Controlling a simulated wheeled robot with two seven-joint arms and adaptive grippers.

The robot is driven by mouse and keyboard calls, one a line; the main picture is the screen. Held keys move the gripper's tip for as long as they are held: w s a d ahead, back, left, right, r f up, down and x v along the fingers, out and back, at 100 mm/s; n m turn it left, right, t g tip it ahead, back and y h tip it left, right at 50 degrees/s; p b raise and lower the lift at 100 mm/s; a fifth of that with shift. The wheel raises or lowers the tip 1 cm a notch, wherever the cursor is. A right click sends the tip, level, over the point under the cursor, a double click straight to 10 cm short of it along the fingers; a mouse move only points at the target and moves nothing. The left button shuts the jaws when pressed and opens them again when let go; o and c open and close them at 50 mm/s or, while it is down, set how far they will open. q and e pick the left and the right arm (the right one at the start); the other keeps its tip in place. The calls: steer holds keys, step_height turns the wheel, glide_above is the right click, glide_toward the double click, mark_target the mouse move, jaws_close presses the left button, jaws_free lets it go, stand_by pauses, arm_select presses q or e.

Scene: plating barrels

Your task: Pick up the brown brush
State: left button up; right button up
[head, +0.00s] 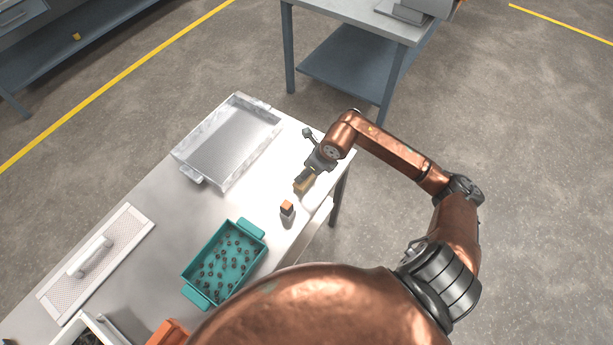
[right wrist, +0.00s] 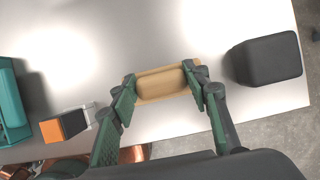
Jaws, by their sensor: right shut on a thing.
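The brown brush (right wrist: 163,82) shows in the right wrist view as a tan, rounded wooden block between the two green-padded fingers. Its bristles cannot be made out. My right gripper (right wrist: 160,92) is shut on it, with one finger at each end. In the head view the tan brush (head: 303,186) is at the table's right side, just below my right gripper (head: 307,176), which partly hides it. I cannot tell whether the brush touches the table. My left gripper is not in view.
An orange-and-dark block (head: 287,209) stands close to the brush. A teal tray (head: 244,225) of small dark parts and an empty metal tray (head: 184,157) are on the table (head: 150,190). A black block (right wrist: 266,60) sits right of the gripper in the right wrist view.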

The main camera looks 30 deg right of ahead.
steer(key=shift+s+d+f, duration=0.1)
steer(key=shift+s+f, duration=0.3)
steer(key=shift+f, duration=0.25)
steer(key=shift+w+r, duration=0.15)
steer(key=shift+r, duration=0.3)
step_height(320, 180, up, 3)
steer(key=shift+w+d+f+p, duration=0.1)
steer(key=shift+f+p, duration=0.1)
steer(key=shift+p, duration=0.15)
steer(key=s+a+r, duration=0.2)
steer(key=s+r, duration=0.1)
steer(key=s, duration=0.1)
steer(key=s+a+r+p, duration=0.1)
steer(key=s+a+r, duration=0.1)
steer(key=s+r, duration=0.1)
steer(key=s+a+r+p, duration=0.1)
steer(key=s+a+r, duration=0.1)
steer(key=s+r, duration=0.2)
steer(key=shift+s, duration=0.8)
